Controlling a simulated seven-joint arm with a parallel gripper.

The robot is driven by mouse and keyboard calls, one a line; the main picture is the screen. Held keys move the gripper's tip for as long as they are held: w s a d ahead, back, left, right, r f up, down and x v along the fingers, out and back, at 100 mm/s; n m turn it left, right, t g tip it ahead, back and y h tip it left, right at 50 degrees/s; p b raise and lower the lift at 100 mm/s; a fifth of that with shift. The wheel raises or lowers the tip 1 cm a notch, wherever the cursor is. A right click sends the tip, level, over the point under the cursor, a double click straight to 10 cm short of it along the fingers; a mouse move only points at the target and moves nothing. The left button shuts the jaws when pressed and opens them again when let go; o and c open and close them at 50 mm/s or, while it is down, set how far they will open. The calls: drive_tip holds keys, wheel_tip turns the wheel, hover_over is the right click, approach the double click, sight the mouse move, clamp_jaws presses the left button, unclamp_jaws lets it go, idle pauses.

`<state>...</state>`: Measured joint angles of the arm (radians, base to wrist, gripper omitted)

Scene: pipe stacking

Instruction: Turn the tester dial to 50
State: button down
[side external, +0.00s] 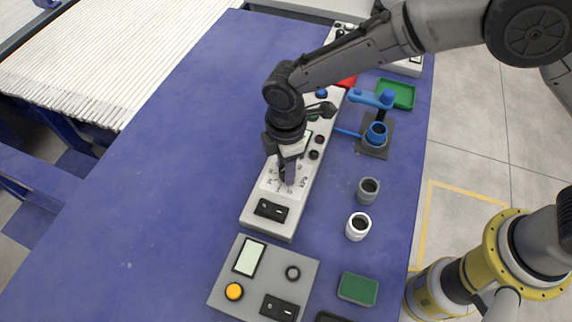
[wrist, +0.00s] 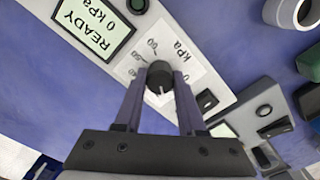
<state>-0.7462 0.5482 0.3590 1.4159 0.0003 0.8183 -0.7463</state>
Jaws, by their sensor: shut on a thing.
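The tester is a long pale panel (side external: 265,222) on the blue table. Its dial (wrist: 159,72) is a dark round knob with a white mark pointing toward the bottom of the wrist view. A white scale plate (wrist: 178,50) with printed numbers and "kPa" lies around it. The tester screen (wrist: 95,25) reads "READY 0 kPa", upside down. My gripper (side external: 288,182) is down over the scale plate, and in the wrist view my gripper (wrist: 159,80) has a finger on each side of the dial, shut on it. In the side view the fingers largely hide the dial.
A grey pipe piece (side external: 368,191) and a white one (side external: 358,226) stand right of the tester. A blue fixture (side external: 377,134) and green tray (side external: 397,94) are farther back. A grey control box (side external: 262,265) stands in front. The table's left is clear.

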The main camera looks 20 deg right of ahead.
drive_tip(key=m, duration=0.7)
drive_tip(key=shift+r, duration=0.1)
drive_tip(key=m, duration=0.6)
drive_tip(key=shift+m, duration=0.4)
drive_tip(key=m, duration=0.7)
drive_tip(key=shift+d, duration=0.1)
drive_tip(key=m, duration=0.6)
drive_tip(key=shift+m, duration=0.4)
drive_tip(key=c, duration=0.5)
unclamp_jaws()
